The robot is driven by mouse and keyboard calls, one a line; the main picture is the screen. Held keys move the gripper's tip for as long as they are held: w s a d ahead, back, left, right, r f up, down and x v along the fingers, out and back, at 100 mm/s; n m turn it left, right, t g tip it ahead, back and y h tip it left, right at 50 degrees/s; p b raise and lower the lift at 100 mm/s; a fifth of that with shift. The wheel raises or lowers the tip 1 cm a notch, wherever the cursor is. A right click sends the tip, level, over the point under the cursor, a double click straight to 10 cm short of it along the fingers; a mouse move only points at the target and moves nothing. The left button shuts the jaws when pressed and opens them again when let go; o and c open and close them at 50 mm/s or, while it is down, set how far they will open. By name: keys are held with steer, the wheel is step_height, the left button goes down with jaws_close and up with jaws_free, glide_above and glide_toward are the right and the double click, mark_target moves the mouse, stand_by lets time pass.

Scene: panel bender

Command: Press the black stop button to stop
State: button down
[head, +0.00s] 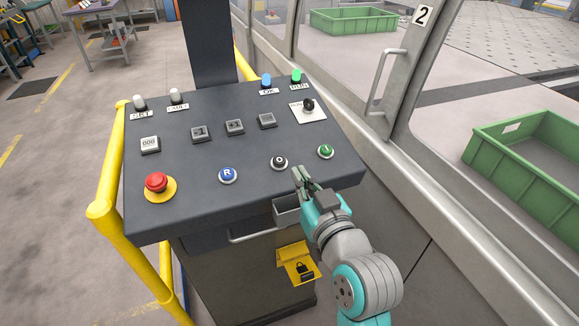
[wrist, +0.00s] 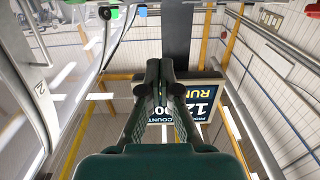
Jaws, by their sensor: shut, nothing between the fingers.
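The black stop button (head: 279,162), a round black button with a white mark in a pale ring, sits near the front edge of the sloped dark control panel (head: 190,205). My gripper (head: 299,178) is shut and empty. In the head view its fingertips appear just to the right of and below the black button, near the panel's front edge; I cannot tell whether they touch the panel. In the wrist view the closed fingers (wrist: 160,92) fill the middle, and the black button cannot be made out there. A screen (wrist: 205,102) reading RUN is partly hidden behind the fingers.
A green button (head: 325,151) is right of the black one, a blue R button (head: 228,175) left. A red mushroom button (head: 155,183) is at far left, a black knob (head: 308,106) behind. Yellow rail (head: 108,190) borders the left; a glazed machine wall stands right.

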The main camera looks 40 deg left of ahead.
glide_above(283, 174)
steer(key=shift+s+d+f, duration=0.1)
steer(key=shift+d, duration=0.15)
step_height(283, 174, down, 3)
steer(key=shift+r, duration=0.2)
steer(key=shift+a+f, duration=0.2)
steer(key=shift+f, duration=0.45)
